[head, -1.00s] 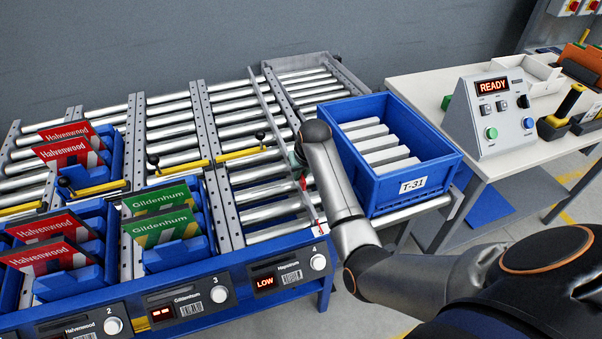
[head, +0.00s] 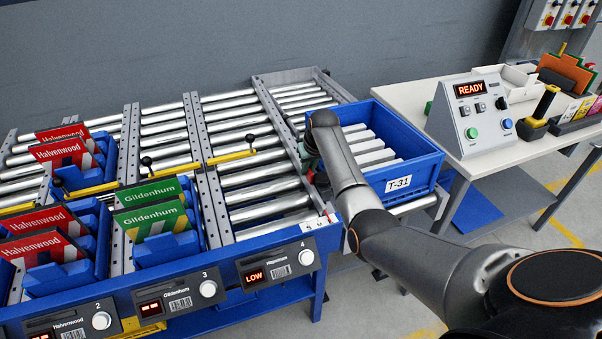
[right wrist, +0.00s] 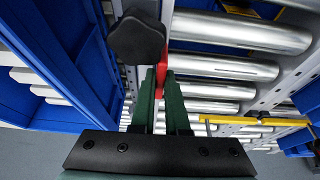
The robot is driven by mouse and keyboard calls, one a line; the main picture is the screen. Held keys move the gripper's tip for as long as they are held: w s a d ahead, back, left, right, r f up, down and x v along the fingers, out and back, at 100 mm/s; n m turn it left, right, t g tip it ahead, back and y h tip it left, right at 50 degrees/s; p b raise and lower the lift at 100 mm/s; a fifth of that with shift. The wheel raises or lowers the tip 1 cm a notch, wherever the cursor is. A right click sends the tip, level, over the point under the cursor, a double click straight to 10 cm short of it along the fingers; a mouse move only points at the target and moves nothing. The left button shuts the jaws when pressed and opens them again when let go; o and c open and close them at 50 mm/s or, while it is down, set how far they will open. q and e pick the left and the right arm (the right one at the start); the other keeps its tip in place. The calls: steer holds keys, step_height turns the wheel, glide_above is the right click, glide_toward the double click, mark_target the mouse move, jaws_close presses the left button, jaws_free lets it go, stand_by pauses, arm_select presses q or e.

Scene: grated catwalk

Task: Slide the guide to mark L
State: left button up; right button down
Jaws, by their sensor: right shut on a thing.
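The guide (head: 277,122) is a long thin grey rail lying along the rollers of the lane at station 4, close to the lane's right side. Its front part is mostly hidden behind my right arm. My right gripper (head: 308,160) is at the guide's near part, largely covered by my wrist. In the right wrist view its green fingers (right wrist: 161,88) are shut on the guide's red piece (right wrist: 162,72). A black knob (right wrist: 137,40) is beside it. Marks S and M (head: 318,222) show on the front edge; I cannot see mark L. My left gripper is out of view.
A blue tote T-31 (head: 418,165) with grey-white blocks stands right of the lane, close to my forearm. Blue bins with Gildenhum cards (head: 150,222) and Halvenwood cards (head: 45,245) stand left. A grey READY console (head: 478,118) is on the right table.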

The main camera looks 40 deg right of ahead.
steer(key=shift+d, duration=0.15)
steer(key=c, duration=0.9)
jaws_free()
steer(key=v, duration=1.2)
steer(key=shift+s+r+p, duration=0.2)
steer(key=shift+s+p, duration=0.05)
steer(key=shift+p, duration=0.15)
